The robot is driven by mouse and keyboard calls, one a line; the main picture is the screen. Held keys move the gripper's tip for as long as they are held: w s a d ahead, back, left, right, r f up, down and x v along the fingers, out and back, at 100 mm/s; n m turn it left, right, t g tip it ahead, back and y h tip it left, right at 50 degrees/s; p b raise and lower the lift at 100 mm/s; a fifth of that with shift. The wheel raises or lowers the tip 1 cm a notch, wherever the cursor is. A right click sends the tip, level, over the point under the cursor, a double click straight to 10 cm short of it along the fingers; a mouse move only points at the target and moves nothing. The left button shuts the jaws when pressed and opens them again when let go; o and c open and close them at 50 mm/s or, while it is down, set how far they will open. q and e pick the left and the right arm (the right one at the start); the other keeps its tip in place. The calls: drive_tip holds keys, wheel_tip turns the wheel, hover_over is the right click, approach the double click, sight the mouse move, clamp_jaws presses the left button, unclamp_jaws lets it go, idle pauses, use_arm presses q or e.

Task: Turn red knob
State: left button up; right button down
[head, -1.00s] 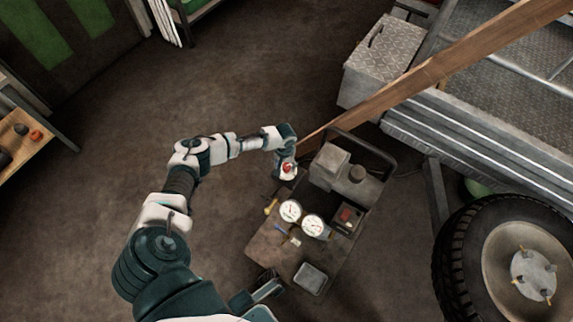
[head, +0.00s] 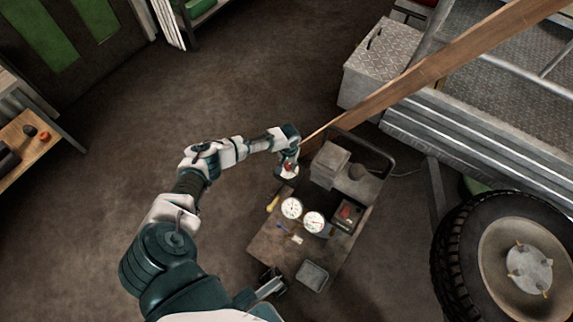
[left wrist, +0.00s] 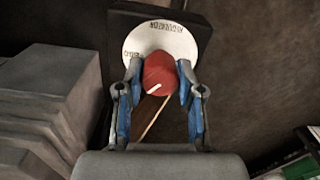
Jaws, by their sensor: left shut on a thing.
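The red knob (left wrist: 158,75) has a white pointer mark and sits in front of a white round dial (left wrist: 160,38) on a dark square plate. In the left wrist view my left gripper (left wrist: 157,85) has one blue-padded finger on each side of the knob and is shut on it. The pointer mark slants toward the lower left. In the head view the knob (head: 288,166) shows small and red at my left gripper (head: 287,170), at the far left edge of the machine cart (head: 262,246).
Two round white gauges (head: 291,208) and a small box with a red part (head: 347,213) sit on the cart. A wooden plank (head: 430,72) slopes beside it to a metal trailer. A large tire (head: 458,245) stands at the right.

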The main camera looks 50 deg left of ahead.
use_arm(q)
drive_tip(key=m+p, duration=0.1)
drive_tip(key=m, duration=0.1)
drive_tip(key=shift+d+m, duration=0.1)
drive_tip(key=shift+m, duration=0.7)
drive_tip(key=m, duration=0.4)
drive_tip(key=shift+s+f, duration=0.1)
drive_tip(key=shift+m, duration=1.4)
use_arm(e)
drive_tip(key=shift+w+a+f+n+g+y, duration=0.1)
drive_tip(key=shift+w+a+f+n+g, duration=0.2)
drive_tip(key=shift+w+g, duration=0.35)
drive_tip(key=shift+w+a+f+n+g+y, duration=0.15)
drive_tip(key=shift+w+f+n+g, duration=0.15)
drive_tip(key=shift+w+g, duration=0.3)
drive_tip(key=shift+w+a+f+n+g+y, duration=0.1)
drive_tip(key=shift+w+a+f+n+g, duration=0.2)
drive_tip(key=shift+w+g, duration=0.3)
drive_tip(key=shift+d, duration=0.1)
use_arm(q)
drive_tip(key=o, duration=1.2)
drive_tip(key=shift+c, duration=0.2)
drive_tip(key=shift+a, duration=0.2)
